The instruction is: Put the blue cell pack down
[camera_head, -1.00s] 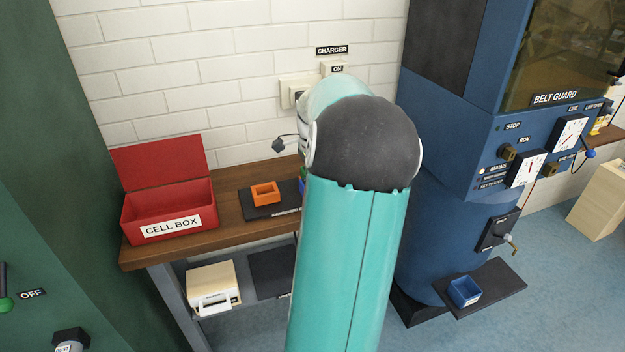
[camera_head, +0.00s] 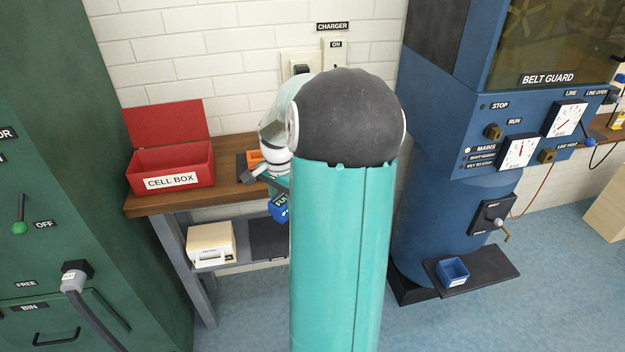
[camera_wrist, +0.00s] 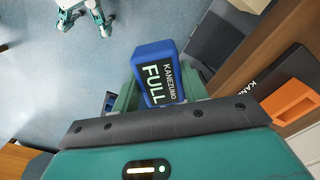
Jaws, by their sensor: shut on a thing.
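The blue cell pack (camera_wrist: 150,58) has a dark label reading KANEZUMO FULL. My gripper (camera_wrist: 155,95) is shut on it in the wrist view. In the head view the pack (camera_head: 278,208) hangs beside my arm, in front of the bench edge, with floor and the lower shelf behind it. My gripper (camera_head: 276,187) is partly hidden there by my arm. The wooden bench (camera_head: 228,195) carries an orange tray (camera_head: 255,160) on a dark mat, which also shows at the right of the wrist view (camera_wrist: 291,100).
A cream case (camera_head: 211,243) and a dark mat (camera_head: 268,240) lie on the lower shelf. A blue tray (camera_head: 453,272) sits on a dark plate by the blue machine (camera_head: 450,130). A green cabinet (camera_head: 60,180) stands left.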

